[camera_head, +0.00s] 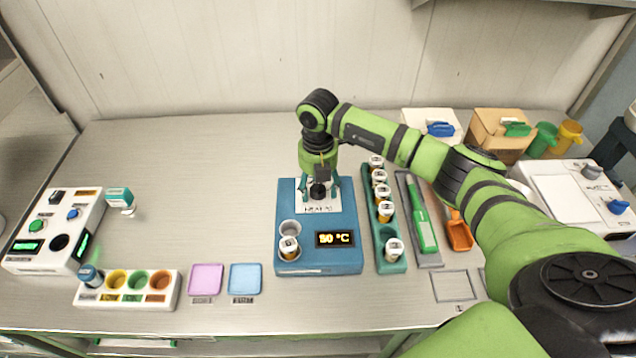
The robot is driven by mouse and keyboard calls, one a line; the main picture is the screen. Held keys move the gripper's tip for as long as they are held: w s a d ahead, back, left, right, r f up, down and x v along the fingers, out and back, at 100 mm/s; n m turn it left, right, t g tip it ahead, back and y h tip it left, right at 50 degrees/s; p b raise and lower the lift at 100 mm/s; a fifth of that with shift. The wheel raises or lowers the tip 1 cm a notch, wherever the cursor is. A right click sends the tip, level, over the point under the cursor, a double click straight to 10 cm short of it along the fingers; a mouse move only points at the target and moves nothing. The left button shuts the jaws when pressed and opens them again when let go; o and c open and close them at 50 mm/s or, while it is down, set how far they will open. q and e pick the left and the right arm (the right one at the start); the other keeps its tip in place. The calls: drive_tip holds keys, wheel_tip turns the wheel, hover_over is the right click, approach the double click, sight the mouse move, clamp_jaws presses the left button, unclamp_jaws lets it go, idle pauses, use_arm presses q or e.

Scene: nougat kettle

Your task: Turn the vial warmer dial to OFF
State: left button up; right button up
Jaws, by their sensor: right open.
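The vial warmer (345,260) is a blue box on the bench, in the middle of the head view. Its display (334,239) reads 50 °C. The black dial (318,190) sits on a white label plate (330,208) at the back of its top. A capped vial (289,248) stands in one of its two wells; the other well (290,228) is empty. My right gripper (319,188) points down over the dial, open, with its fingers on either side of it. I cannot tell whether the fingers touch the dial. My left gripper is not in view.
A green rack (391,262) with several vials stands close to the warmer's right. Beyond it lie a grey tray (430,257) with a green tool and an orange scoop (459,234). Pink (206,279) and blue (245,278) pads lie left. The bench behind left is clear.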

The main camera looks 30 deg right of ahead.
drive_tip(key=c, duration=1.2)
drive_tip(key=shift+o, duration=0.2)
drive_tip(key=n+b, duration=0.3)
drive_tip(key=shift+f+b, duration=0.25)
drive_tip(key=shift+b, duration=0.05)
drive_tip(key=n+b, duration=0.4)
drive_tip(key=n, duration=0.1)
drive_tip(key=shift+n+b, duration=0.3)
drive_tip(key=shift+n, duration=0.1)
drive_tip(key=n+b, duration=0.3)
drive_tip(key=n, duration=0.1)
use_arm(q)
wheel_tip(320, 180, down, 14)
drive_tip(key=b, duration=0.3)
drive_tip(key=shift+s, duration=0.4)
use_arm(e)
drive_tip(key=shift+r+n, duration=0.1)
drive_tip(key=shift+n, duration=2.4)
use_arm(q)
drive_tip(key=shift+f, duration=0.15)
